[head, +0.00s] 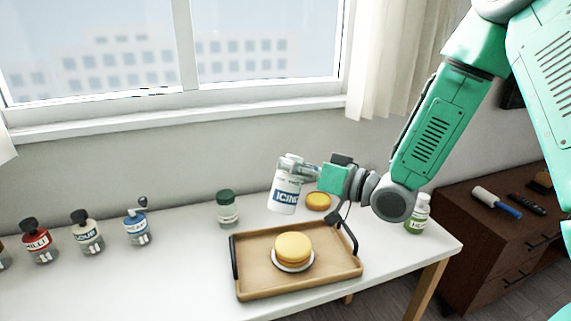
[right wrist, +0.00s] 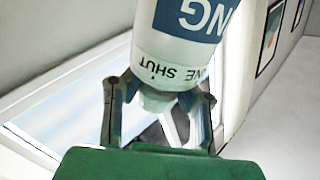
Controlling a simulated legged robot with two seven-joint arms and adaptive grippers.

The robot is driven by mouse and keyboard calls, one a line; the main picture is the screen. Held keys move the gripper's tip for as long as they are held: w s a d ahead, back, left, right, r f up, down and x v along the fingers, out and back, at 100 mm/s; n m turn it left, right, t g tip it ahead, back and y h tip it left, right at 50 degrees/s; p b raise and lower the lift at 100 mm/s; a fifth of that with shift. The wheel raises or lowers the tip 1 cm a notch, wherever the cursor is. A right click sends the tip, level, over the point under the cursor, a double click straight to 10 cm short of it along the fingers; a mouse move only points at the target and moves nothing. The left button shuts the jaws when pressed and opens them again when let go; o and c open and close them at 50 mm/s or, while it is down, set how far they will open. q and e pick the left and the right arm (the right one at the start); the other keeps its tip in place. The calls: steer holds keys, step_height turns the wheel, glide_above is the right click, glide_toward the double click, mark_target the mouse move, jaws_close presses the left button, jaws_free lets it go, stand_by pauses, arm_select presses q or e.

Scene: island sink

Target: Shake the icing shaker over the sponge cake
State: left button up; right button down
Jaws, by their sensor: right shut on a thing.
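The icing shaker (head: 286,192), a white bottle with a blue ICING label, is held in the air by my right gripper (head: 308,170). Its label reads upright in the head view and the bottle leans slightly. In the right wrist view, both fingers (right wrist: 158,105) close around the narrow end of the shaker (right wrist: 180,45). The round yellow sponge cake (head: 293,246) sits on a white plate (head: 293,267) on a wooden tray (head: 250,284). The shaker appears above and behind the cake, apart from it. My left gripper is not in view.
A green-capped jar (head: 227,209) and a small yellow-topped item (head: 319,201) stand behind the tray. A green-labelled bottle (head: 417,216) stands right. Several bottles, including a red one (head: 36,243) and a blue one (head: 136,229), line the left. The tray has dark raised handles (head: 234,259).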

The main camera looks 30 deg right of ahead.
steer(key=d+f+m, duration=0.1)
steer(key=d+f, duration=0.1)
steer(key=d, duration=0.1)
steer(key=m+b, duration=0.5)
steer(key=m, duration=0.7)
glide_above(294, 239)
steer(key=f, duration=1.1)
steer(key=shift+d+f, duration=0.25)
steer(key=shift+d, duration=0.1)
steer(key=m, duration=0.1)
steer(key=a+f+m+b, duration=0.1)
steer(key=m, duration=0.1)
steer(key=shift+d+f+m, duration=0.1)
steer(key=shift+d+m, duration=0.1)
steer(key=shift+m, duration=0.1)
steer(key=shift+d+f, duration=0.15)
steer(key=shift+d, duration=0.3)
steer(key=shift+a, duration=0.6)
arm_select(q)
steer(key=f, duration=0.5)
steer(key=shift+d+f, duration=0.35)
arm_select(e)
steer(key=shift+d, duration=0.1)
